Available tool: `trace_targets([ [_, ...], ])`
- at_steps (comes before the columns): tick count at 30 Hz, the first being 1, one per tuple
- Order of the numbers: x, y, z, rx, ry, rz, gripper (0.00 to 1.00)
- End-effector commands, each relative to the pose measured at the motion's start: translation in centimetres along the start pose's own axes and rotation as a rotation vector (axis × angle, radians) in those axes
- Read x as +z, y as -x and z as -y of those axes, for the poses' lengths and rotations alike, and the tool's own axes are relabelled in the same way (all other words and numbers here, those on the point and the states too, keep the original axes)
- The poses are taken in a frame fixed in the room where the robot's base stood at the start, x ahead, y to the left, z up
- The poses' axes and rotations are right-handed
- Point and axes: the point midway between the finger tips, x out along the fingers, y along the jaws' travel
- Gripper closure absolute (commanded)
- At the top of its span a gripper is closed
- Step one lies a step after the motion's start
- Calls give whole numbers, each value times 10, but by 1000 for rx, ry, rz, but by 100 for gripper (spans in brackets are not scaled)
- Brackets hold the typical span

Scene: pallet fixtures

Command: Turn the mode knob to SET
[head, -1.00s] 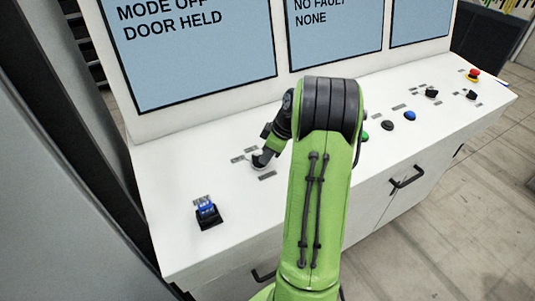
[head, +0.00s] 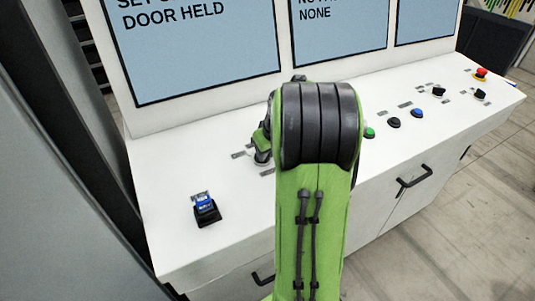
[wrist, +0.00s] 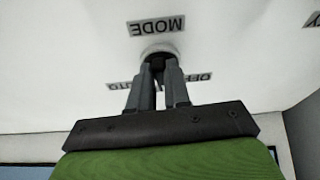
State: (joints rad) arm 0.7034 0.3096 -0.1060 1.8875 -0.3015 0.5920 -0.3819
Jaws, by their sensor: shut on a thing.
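The mode knob has a pale round base (wrist: 161,48) and a dark grip, seen between my fingertips in the wrist view. My gripper (wrist: 158,72) is shut on the knob, pointing at the panel. The MODE label (wrist: 156,26) shows upside down beyond the knob. The OFF label (wrist: 192,78) and AUTO label (wrist: 122,86) are partly covered by my fingers. In the head view my gripper (head: 262,152) is at the knob, mostly hidden behind my arm. The knob's pointing direction cannot be told.
A blue switch in a black housing (head: 206,210) stands on the white console (head: 190,255) at left. A green button (head: 369,132), a blue button (head: 417,112) and a red emergency button (head: 480,74) lie to the right. The screen (head: 205,55) reads DOOR HELD; its upper line is cut off.

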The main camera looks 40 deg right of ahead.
Motion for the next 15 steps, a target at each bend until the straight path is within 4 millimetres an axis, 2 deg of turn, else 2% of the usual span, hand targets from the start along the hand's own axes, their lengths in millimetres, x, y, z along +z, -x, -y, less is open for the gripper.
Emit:
trace_targets([
  [15, -1, 1, 2, 33, -78, -1, 100],
])
